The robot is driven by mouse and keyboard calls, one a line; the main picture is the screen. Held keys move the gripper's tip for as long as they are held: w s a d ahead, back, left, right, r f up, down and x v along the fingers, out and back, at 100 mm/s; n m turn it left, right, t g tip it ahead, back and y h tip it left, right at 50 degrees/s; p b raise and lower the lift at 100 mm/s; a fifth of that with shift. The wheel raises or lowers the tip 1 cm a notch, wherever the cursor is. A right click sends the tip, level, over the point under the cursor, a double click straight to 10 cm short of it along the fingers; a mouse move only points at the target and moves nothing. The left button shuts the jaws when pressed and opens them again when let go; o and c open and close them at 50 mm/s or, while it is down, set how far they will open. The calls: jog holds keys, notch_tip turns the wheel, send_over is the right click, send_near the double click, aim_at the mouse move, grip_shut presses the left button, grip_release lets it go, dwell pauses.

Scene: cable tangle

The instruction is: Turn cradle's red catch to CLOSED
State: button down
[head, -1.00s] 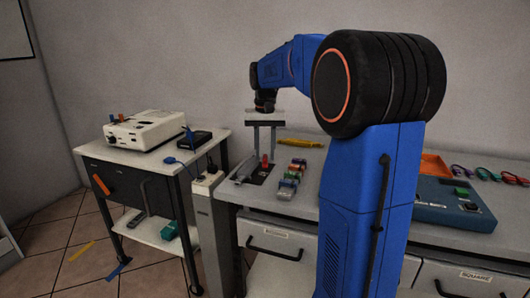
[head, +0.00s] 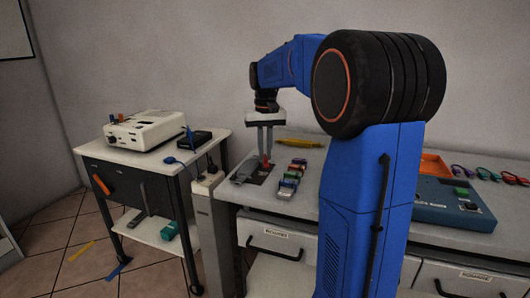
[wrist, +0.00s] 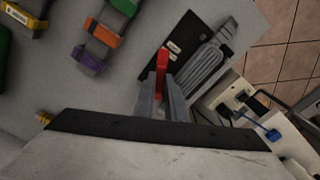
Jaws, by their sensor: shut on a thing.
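The red catch (wrist: 161,68) stands up from the cradle's dark plate (wrist: 178,36) in the wrist view. In the head view the red catch (head: 266,162) is small at the table's left end. My gripper (wrist: 163,92) comes down over the catch, with its two grey fingers on either side, shut on it. In the head view my gripper (head: 265,153) points down at the cradle. Small labels on the plate are too small to read.
Several coloured clips (head: 290,178) lie just right of the cradle. A yellow tool (head: 299,142) lies behind. A blue box (head: 450,205) and orange tray (head: 434,165) are farther right. A side cart (head: 150,155) with a white device stands left.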

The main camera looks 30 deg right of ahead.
aim_at(265, 156)
jog(key=n, duration=1.2)
dwell(0.5)
jog(key=c, duration=1.8)
grip_release()
jog(key=shift+r, duration=0.1)
notch_tip(265, 156, up, 17)
jog(key=shift+r, duration=0.1)
